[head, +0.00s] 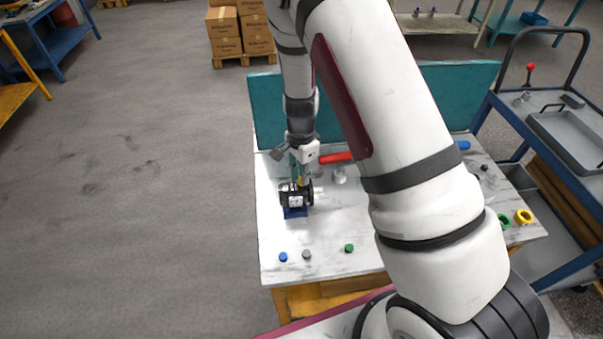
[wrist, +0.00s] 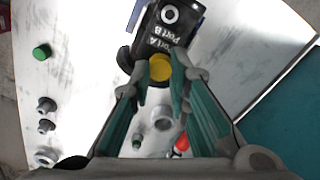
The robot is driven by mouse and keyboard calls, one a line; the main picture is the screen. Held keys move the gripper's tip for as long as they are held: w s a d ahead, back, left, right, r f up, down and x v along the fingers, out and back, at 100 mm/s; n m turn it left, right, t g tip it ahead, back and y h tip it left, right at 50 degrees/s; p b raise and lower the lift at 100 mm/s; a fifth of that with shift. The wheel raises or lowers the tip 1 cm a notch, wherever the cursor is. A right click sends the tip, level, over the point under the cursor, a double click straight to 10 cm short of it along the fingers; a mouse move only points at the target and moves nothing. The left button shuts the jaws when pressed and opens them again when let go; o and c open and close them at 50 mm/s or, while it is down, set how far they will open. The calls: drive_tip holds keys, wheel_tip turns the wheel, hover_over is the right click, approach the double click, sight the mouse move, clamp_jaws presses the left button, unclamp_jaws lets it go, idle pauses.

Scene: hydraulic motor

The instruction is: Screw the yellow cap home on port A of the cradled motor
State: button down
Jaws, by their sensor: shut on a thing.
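The black motor (head: 296,197) sits in a blue cradle (head: 295,213) on the white table. In the wrist view the motor (wrist: 150,30) shows white "Port A" and "Port B" lettering and an open, light-ringed port (wrist: 170,14). The yellow cap (wrist: 160,68) is at the motor's near edge, by the lettering. My gripper (wrist: 164,78) is shut on the cap, a fingertip on either side. In the head view my gripper (head: 301,178) points down over the motor. The threads under the cap are hidden, so I cannot tell how deep it sits.
Blue (head: 283,257), grey (head: 306,254) and green (head: 349,248) caps stand on the table's front. A red-handled tool (head: 335,157) and a clear-grey fitting (head: 339,175) are right of the motor. A teal panel (head: 268,105) edges the back. Yellow ring (head: 524,216) lies far right.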

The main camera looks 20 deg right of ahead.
drive_tip(key=m, duration=0.2)
drive_tip(key=shift+s+m, duration=0.1)
drive_tip(key=shift+m, duration=0.2)
drive_tip(key=m, duration=0.4)
drive_tip(key=shift+f+m, duration=0.1)
drive_tip(key=shift+m, duration=0.2)
drive_tip(key=c, duration=1.7)
unclamp_jaws()
